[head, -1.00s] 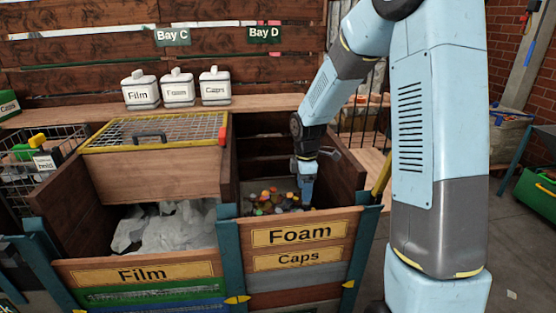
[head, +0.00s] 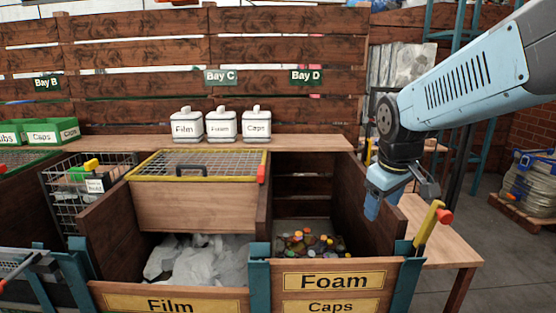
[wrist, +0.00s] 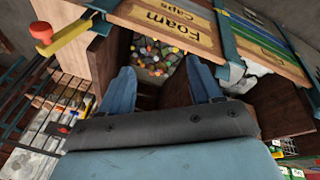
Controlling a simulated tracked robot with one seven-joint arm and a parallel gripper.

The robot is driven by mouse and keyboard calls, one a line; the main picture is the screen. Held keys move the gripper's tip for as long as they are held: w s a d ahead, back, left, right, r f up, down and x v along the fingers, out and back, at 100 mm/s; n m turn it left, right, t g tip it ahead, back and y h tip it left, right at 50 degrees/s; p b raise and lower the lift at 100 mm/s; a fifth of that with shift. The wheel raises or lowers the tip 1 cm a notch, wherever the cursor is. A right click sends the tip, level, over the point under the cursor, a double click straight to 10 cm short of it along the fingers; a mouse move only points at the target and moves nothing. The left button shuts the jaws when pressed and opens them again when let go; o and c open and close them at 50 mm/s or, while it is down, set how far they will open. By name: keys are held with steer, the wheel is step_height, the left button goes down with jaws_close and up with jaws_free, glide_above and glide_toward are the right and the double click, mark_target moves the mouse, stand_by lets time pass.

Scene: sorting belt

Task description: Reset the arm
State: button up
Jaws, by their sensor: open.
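My gripper (head: 374,207) is raised above the right wall of the bay labelled Foam and Caps in the head view. In the wrist view my gripper (wrist: 165,85) shows two blue fingers spread apart with nothing between them. Below and beyond the fingers, colourful caps (wrist: 155,57) lie in the bay. The same caps (head: 308,243) show in the head view at the bottom of that bay, apart from the gripper.
A yellow handle with a red end (head: 432,226) sticks up near my gripper. Three white canisters (head: 220,125) stand on the back shelf.

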steer(key=s+r+m+t, duration=0.1)
steer(key=s+r+m, duration=0.1)
steer(key=s, duration=0.3)
steer(key=s+r+m, duration=0.1)
steer(key=s+m, duration=0.3)
steer(key=s, duration=0.2)
steer(key=shift+d+r+t+y, duration=0.35)
steer(key=shift+d+t+y, duration=0.05)
steer(key=shift+d, duration=0.05)
steer(key=shift+c, duration=0.3)
